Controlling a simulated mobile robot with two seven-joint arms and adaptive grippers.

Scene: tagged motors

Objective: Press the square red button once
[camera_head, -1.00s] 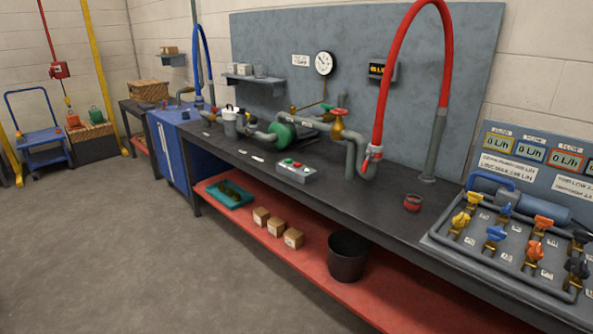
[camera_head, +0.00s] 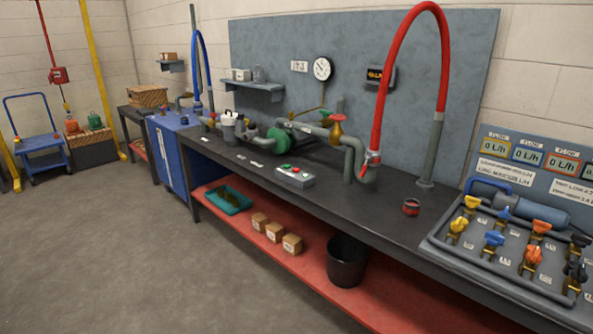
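A small grey control box (camera_head: 294,178) lies on the dark workbench, in front of the green pump. Its top carries a green button (camera_head: 286,167) and a red button (camera_head: 295,170). The red button is too small in this view to tell whether it is square. Neither of my grippers shows in the head view.
The dark workbench (camera_head: 385,212) has free room around the control box. A green pump (camera_head: 281,138) and pipes stand behind it, with a red hose (camera_head: 385,90) to the right. A valve panel (camera_head: 520,262) is at the right. Open floor (camera_head: 110,260) lies in front.

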